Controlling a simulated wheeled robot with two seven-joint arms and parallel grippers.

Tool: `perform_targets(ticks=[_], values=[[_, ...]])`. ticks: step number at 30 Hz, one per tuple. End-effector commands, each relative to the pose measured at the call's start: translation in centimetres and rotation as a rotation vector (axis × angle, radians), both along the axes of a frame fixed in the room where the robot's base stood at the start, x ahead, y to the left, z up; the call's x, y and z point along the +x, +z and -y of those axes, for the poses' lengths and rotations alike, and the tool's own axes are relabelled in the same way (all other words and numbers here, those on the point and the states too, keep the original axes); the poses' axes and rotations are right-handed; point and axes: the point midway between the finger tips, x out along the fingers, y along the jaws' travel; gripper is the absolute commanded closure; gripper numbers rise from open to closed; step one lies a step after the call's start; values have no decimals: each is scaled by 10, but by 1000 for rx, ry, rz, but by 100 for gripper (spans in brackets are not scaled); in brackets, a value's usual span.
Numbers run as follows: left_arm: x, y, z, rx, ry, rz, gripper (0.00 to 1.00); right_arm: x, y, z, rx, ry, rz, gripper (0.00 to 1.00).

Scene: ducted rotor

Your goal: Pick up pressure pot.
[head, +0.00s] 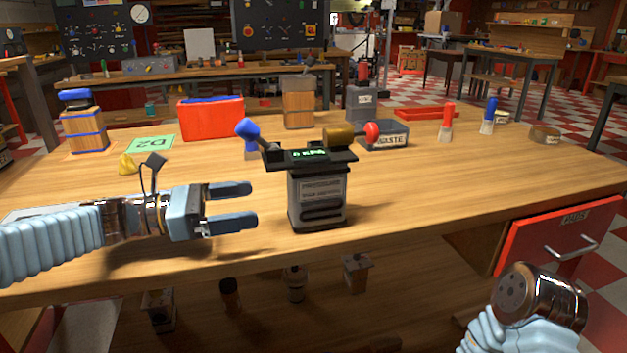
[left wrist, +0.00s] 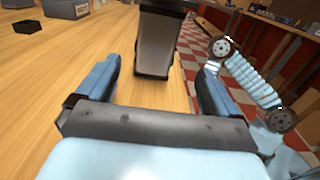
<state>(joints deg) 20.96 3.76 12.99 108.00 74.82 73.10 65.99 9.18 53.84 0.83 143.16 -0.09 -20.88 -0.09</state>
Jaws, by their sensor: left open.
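The pressure pot (head: 318,190) is a dark grey box-shaped body with a wider top, a green lit display, a blue-ended lever and a red knob. It stands upright near the front edge of the wooden table. My left gripper (head: 254,206) is open, just left of the pot, with its fingers pointing at it. In the left wrist view the pot's dark body (left wrist: 155,45) stands ahead, beyond and between the two open fingers (left wrist: 160,85), apart from them. My right arm shows at the lower right of the head view, but its fingers are not visible.
On the wooden table (head: 420,190) are a red bin (head: 211,119), a waste box (head: 383,136), a wooden canister (head: 298,104), a blue-banded wooden container (head: 84,130) and a green D2 card (head: 149,143). A red drawer (head: 558,235) is below at right.

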Motion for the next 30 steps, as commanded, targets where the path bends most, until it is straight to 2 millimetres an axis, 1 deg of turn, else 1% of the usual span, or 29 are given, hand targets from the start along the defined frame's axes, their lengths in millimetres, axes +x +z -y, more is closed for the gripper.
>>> perform_targets(ticks=[1,3,6,13,18,21,24,29,30], values=[[3,0,11,-1,-4,-1,5,0,0,0,0,0,0,1],[8,0,26,0,-4,-1,5,0,0,0,0,0,0,1],[13,0,41,-1,-2,-1,5,0,0,0,0,0,0,1],[21,1,60,0,-2,-1,5,0,1,0,0,0,0,1],[33,4,85,0,-2,-1,5,0,4,-1,2,2,0,1],[37,4,96,-1,-2,0,5,0,4,-1,2,3,-1,1],[38,5,100,-1,0,1,5,0,4,-1,2,3,-1,1],[38,4,100,0,1,0,5,-1,4,-1,2,3,-1,1],[38,4,100,0,1,0,10,-1,4,-1,2,3,-1,1]])
